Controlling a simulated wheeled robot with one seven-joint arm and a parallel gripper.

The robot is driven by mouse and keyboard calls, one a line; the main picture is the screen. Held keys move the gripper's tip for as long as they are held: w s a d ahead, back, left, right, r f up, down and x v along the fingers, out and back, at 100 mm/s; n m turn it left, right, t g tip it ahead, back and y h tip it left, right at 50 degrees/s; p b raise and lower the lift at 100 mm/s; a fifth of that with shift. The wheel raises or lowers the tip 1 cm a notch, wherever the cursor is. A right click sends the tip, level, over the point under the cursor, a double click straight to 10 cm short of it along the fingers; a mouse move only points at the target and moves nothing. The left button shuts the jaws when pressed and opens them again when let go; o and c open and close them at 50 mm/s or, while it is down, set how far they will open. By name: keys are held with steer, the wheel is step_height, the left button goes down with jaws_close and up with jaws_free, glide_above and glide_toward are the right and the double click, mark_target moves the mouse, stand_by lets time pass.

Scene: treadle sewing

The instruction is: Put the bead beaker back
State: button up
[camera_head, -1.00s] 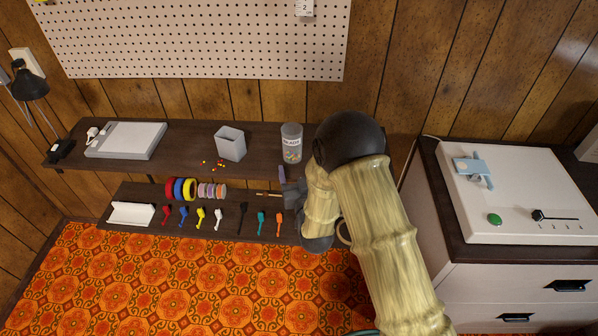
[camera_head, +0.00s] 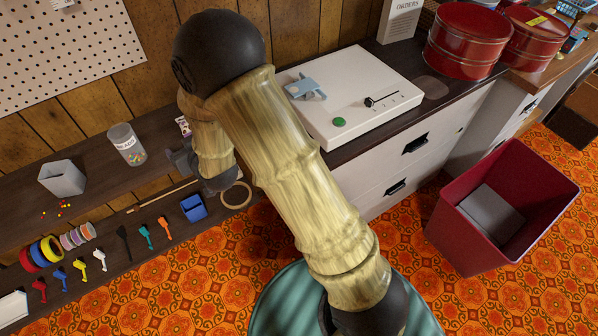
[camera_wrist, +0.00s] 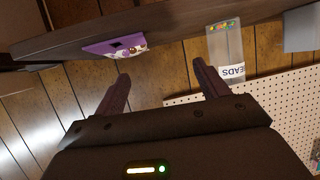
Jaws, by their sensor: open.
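The bead beaker (camera_head: 126,145) is a clear container with a white label and coloured beads at its bottom. It stands upright on the dark upper shelf (camera_head: 95,180), right of a grey square cup (camera_head: 62,178). My gripper (camera_head: 180,160) is to the right of the beaker, apart from it, and partly hidden by my arm. In the wrist view the beaker (camera_wrist: 226,52) appears upside down beyond the right finger. My gripper (camera_wrist: 158,80) is open there, with nothing between its fingers.
A purple patterned packet (camera_wrist: 115,46) is near the beaker. Loose beads (camera_head: 57,208) lie by the grey cup. The lower shelf holds tape rolls (camera_head: 45,250), small coloured tools, a blue bin (camera_head: 194,208) and a hoop (camera_head: 236,195). A red bin (camera_head: 505,205) stands on the floor at right.

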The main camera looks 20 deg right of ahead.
steer(key=s+d+r+m+g+h, duration=0.2)
steer(key=s+d+g+h, duration=0.3)
steer(key=d, duration=0.8)
steer(key=s+d+r+m+g, duration=0.1)
steer(key=s+d+g, duration=0.1)
steer(key=s+d, duration=0.3)
steer(key=s+d+r+m+g, duration=0.1)
steer(key=s+d, duration=0.4)
steer(key=s, duration=0.6)
steer(key=shift+s+d+r+g, duration=0.15)
steer(key=shift+d+r+g, duration=0.15)
steer(key=shift+g, duration=0.6)
